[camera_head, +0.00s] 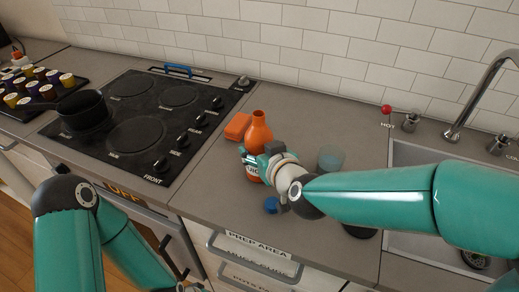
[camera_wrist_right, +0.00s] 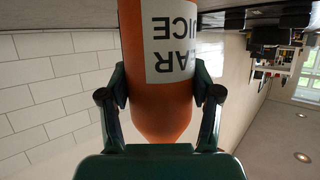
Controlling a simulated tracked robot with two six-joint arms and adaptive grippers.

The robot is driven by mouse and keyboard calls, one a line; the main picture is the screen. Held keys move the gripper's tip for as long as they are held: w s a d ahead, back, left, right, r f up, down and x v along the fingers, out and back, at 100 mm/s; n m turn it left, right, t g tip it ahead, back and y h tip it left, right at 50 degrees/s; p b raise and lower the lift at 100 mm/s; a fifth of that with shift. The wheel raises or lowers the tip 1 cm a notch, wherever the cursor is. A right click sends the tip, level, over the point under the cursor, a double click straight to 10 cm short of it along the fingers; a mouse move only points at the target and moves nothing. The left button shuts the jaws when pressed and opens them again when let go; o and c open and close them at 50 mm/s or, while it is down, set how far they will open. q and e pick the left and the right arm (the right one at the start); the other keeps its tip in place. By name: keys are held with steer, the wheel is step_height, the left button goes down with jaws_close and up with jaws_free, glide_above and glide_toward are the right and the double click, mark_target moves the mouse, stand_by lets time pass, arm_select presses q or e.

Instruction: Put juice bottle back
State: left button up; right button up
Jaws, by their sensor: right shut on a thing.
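The juice bottle (camera_head: 259,133) is orange with a white label and stands upright at the prep counter, right of the stove. My right gripper (camera_head: 254,160) is shut on its body from the right side. In the right wrist view the bottle (camera_wrist_right: 160,105) appears upside down between the two fingers of my right gripper (camera_wrist_right: 160,92), its label partly cut off by the top edge. I cannot tell whether its base touches the counter. My left arm comes in at the lower left, with its gripper out of view.
A blue cap (camera_head: 270,205) lies near the counter's front edge. An orange block (camera_head: 237,126) lies behind the bottle. A bluish glass (camera_head: 331,158) stands between bottle and sink (camera_head: 400,152). The stove (camera_head: 150,115) with a black pot (camera_head: 83,110) is left.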

steer(key=shift+f, duration=0.1)
steer(key=o, duration=1.4)
steer(key=shift+s+r, duration=0.1)
steer(key=shift+r, duration=0.1)
steer(key=shift+p+v, duration=0.8)
steer(key=shift+v, duration=5.15)
steer(key=shift+f, duration=0.1)
